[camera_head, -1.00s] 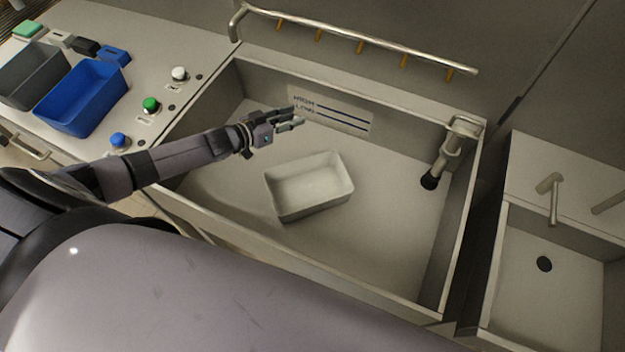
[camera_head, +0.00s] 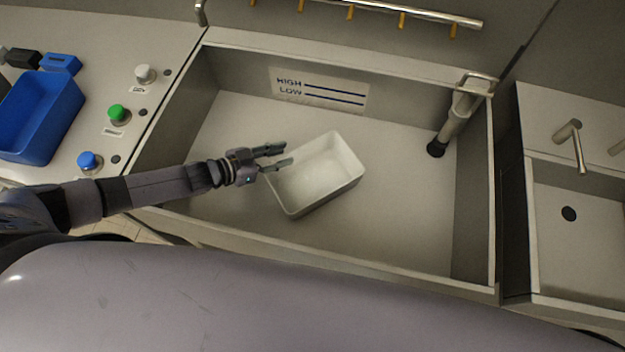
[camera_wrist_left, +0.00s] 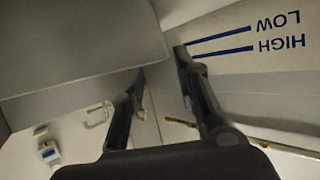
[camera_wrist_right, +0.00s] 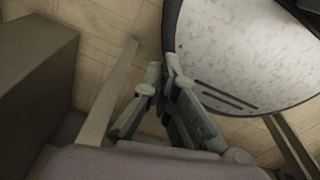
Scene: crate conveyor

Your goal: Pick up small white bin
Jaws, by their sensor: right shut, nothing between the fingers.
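The small white bin (camera_head: 322,196) stands upright and empty on the floor of the large grey sink, turned at an angle. My left gripper (camera_head: 279,155) is open at the bin's left side. In the head view one finger overlaps the bin's rim and the other lies just beyond it; I cannot tell whether they touch it. In the left wrist view the open fingers (camera_wrist_left: 160,62) have a visible gap, with a large pale surface at upper left, probably the bin. My right gripper (camera_wrist_right: 162,78) is shut and empty, away from the sink, above a tiled floor.
The sink (camera_head: 400,258) has walls all round, a HIGH/LOW label (camera_head: 318,90) at the back and a pipe (camera_head: 455,125) at right. A blue bin (camera_head: 42,115) and buttons (camera_head: 118,113) are on the left counter. A round speckled surface (camera_wrist_right: 245,45) is near my right gripper.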

